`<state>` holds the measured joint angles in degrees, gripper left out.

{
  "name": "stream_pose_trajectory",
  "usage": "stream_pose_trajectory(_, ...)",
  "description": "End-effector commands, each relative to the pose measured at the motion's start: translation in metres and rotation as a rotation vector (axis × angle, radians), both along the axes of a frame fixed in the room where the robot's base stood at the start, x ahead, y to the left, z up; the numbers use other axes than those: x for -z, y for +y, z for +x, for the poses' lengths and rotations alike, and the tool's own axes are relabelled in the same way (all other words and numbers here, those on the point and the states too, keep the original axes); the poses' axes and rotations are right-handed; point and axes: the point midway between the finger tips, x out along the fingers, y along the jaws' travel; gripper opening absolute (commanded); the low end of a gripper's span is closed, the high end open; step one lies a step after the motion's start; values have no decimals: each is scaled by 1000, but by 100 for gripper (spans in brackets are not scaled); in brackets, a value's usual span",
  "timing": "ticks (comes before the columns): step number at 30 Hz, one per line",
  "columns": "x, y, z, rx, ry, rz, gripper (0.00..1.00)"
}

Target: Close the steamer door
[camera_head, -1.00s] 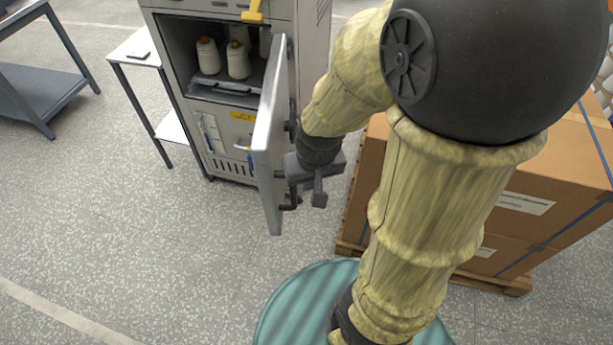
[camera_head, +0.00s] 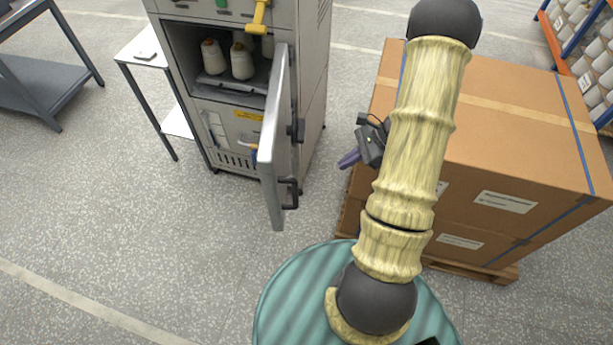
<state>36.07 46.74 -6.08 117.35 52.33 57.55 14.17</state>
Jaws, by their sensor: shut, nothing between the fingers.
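The steamer (camera_head: 314,60) stands at the upper middle, a grey cabinet with an open chamber. Its door (camera_head: 275,150) is hinged on the right side of the opening and stands wide open, pointing toward me. A dark handle (camera_head: 289,193) sits on the door's right face. Several white bobbins (camera_head: 242,62) stand on a tray (camera_head: 232,84) inside. My gripper (camera_head: 349,159) is to the right of the door, apart from it, beside the cardboard boxes. It is shut and holds nothing. My arm partly hides the gripper's surroundings.
Large strapped cardboard boxes (camera_head: 520,130) on a wooden pallet (camera_head: 480,266) stand close to the right of my gripper. A small white side table (camera_head: 143,44) is left of the steamer. The floor (camera_head: 130,230) in front and left is clear.

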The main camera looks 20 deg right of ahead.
Motion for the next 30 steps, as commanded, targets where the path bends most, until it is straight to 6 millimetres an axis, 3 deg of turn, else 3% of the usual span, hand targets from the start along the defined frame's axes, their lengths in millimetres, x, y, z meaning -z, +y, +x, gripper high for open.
stream_pose_trajectory(11, 3, 0, -1, 6, -1, -1, 0)
stream_pose_trajectory(17, 17, 19, 2, -5, 3, 2, 0)
stream_pose_trajectory(30, 69, 72, 12, -6, 4, 0, 0)
